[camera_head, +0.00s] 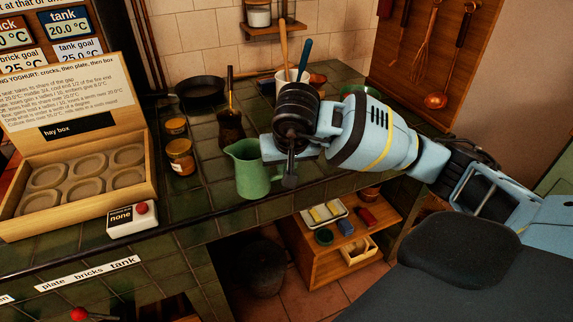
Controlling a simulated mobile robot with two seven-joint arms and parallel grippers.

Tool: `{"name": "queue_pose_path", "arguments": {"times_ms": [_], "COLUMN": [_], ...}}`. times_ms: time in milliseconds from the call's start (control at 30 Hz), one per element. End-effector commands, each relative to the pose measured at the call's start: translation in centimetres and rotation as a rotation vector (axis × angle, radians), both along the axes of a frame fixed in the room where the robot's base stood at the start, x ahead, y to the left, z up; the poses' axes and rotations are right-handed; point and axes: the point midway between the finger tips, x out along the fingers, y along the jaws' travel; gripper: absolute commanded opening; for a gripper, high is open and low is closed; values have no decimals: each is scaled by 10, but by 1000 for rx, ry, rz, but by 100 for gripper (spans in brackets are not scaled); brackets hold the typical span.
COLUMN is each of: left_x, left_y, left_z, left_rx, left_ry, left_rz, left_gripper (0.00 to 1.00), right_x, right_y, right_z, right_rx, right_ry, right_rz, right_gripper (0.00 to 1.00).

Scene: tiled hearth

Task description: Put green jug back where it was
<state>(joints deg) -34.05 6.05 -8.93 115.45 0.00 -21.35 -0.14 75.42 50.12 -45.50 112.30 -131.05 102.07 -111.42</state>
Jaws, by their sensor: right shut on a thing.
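The green jug (246,168) is upright at the front part of the green tiled hearth top, its spout to the left. My right gripper (281,170) comes in from the right and is shut on the jug at its right side, where the handle would be. The fingers hide part of that side. I cannot tell whether the jug's base touches the tiles or hangs just above them. My left gripper is not in view.
A jar (180,157), a dark long-handled pot (231,127) and a black pan (203,91) stand behind and left of the jug. A hay box (77,187) and a red-buttoned white box (132,219) are at left. A low wooden shelf (318,270) stands below.

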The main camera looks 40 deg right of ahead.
Motion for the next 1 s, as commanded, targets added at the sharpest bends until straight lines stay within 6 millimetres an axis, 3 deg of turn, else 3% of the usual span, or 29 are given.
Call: {"name": "queue_pose_path", "arguments": {"times_ms": [167,700,1000], "left_x": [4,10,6], "left_y": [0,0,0], "left_z": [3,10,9], "left_rx": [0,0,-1], "left_ry": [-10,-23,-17], "left_rz": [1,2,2], "left_gripper": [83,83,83], "right_x": [9,64,74], "right_y": [-17,-115,-133], "right_z": [0,-10,-12], "right_rx": [1,3,1], "right_ry": [-3,-4,-5], "right_rz": [-5,-3,1], "right_gripper": [0,0,0]}}
